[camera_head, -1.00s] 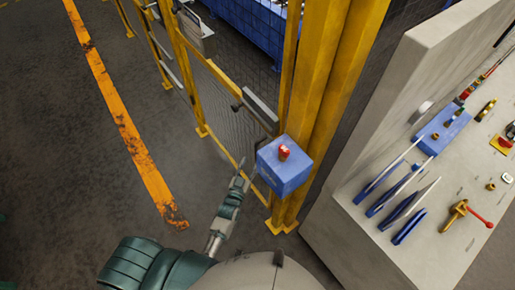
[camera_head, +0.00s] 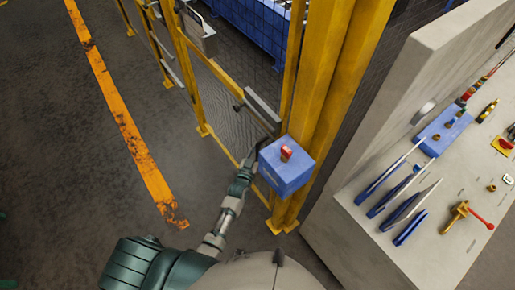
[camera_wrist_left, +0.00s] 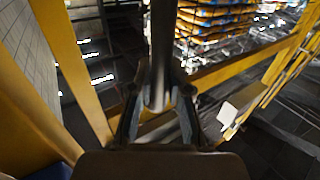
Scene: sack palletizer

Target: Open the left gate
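The gate is a yellow-framed mesh panel (camera_head: 222,76) in the head view, left of the thick yellow posts (camera_head: 320,75). A grey bar handle (camera_head: 262,111) sits at its right end, just above a blue box with a red knob (camera_head: 286,173). My left gripper (camera_head: 259,147) is just below the handle's lower end, left of the blue box. In the left wrist view, the fingers of my left gripper (camera_wrist_left: 159,95) are apart, with a grey upright bar (camera_wrist_left: 161,50) between them. I cannot tell whether they touch it. My right gripper is not in view.
A pale cabinet panel (camera_head: 395,125) with tools stands at the right. An orange floor line (camera_head: 125,125) runs along the left, with clear dark floor around it. Stacked sacks (camera_wrist_left: 215,22) show beyond the fence in the left wrist view.

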